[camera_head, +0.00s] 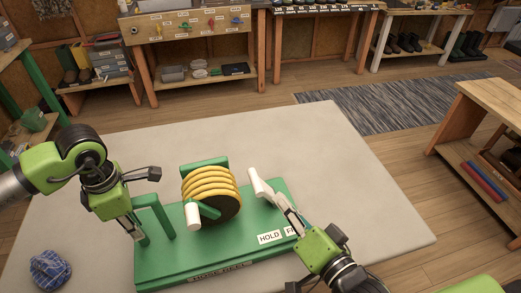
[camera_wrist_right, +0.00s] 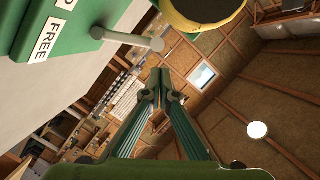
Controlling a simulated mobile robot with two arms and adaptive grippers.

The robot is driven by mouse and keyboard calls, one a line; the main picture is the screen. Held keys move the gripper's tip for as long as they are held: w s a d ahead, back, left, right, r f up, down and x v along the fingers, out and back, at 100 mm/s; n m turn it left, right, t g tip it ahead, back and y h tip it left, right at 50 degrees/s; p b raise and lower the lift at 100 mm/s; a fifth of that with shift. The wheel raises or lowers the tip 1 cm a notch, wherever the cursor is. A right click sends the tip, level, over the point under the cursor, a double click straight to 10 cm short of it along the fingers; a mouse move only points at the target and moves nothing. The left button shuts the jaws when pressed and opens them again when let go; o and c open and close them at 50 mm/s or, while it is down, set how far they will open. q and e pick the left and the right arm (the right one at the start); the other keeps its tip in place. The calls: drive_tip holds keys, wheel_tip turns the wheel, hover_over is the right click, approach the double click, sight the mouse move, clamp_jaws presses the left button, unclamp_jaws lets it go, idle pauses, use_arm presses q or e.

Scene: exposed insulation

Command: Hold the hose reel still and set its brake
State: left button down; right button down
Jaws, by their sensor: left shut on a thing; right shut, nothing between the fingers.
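The hose reel, with its coiled yellow hose (camera_head: 211,182), stands on a green base (camera_head: 165,262) labelled HOLD and FREE. A white crank grip (camera_head: 193,216) sticks out at its front. A green handle frame (camera_head: 163,215) rises from the base's left side. My left gripper (camera_head: 141,236) is shut on the frame's left post. The white brake lever (camera_head: 259,186) stands tilted at the base's right; it also shows in the right wrist view (camera_wrist_right: 135,40). My right gripper (camera_head: 279,203) is shut and empty beside the lever; its fingertips (camera_wrist_right: 160,76) hide any contact in the head view.
The base sits on a pale grey mat (camera_head: 350,190). A crumpled blue cloth (camera_head: 49,268) lies at the left. A wooden bench (camera_head: 485,135) stands at the right, and workbenches (camera_head: 195,50) line the back. The mat right of the base is clear.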

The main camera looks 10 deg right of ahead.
use_arm(q)
drive_tip(key=shift+s+a+f, duration=0.1)
drive_tip(key=shift+s+f, duration=0.1)
drive_tip(key=shift+f, duration=0.05)
drive_tip(key=c, duration=1.8)
unclamp_jaws()
drive_tip(key=shift+w+r, duration=0.1)
drive_tip(key=shift+w, duration=0.2)
